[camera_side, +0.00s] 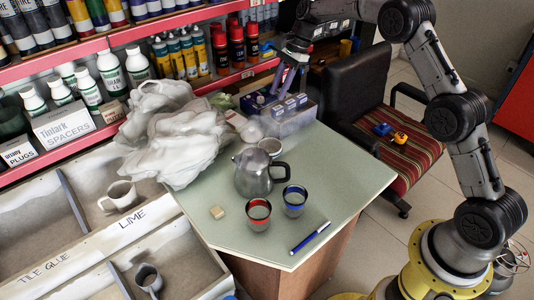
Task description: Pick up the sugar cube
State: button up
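A small beige cube (217,212), which looks like the sugar cube, lies on the pale green tabletop near its left edge. It sits left of the red-banded cup and apart from it. My gripper (290,82) is high at the back of the table, above a clear box of small packets (288,117). It is far behind and to the right of the cube. Its two purple fingers look spread apart, with nothing seen between them.
A grey metal pot (258,172), a red-banded cup (258,214), a blue-banded cup (294,200) and a blue pen (310,237) stand or lie right of the cube. A white plastic bag (175,135) bulges behind it. The table's front left is clear.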

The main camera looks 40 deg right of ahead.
jog(key=g, duration=0.1)
send_near(268, 151)
notch_tip(268, 151, down, 2)
jog(key=shift+w+a+f+m, duration=0.1)
jog(key=shift+w+m, duration=0.05)
jog(key=shift+m, duration=0.15)
jog(key=shift+a+x, duration=0.15)
jog(key=shift+x, duration=1.35)
jog(key=shift+a+x, duration=0.15)
jog(key=shift+x, duration=1.35)
grip_shut()
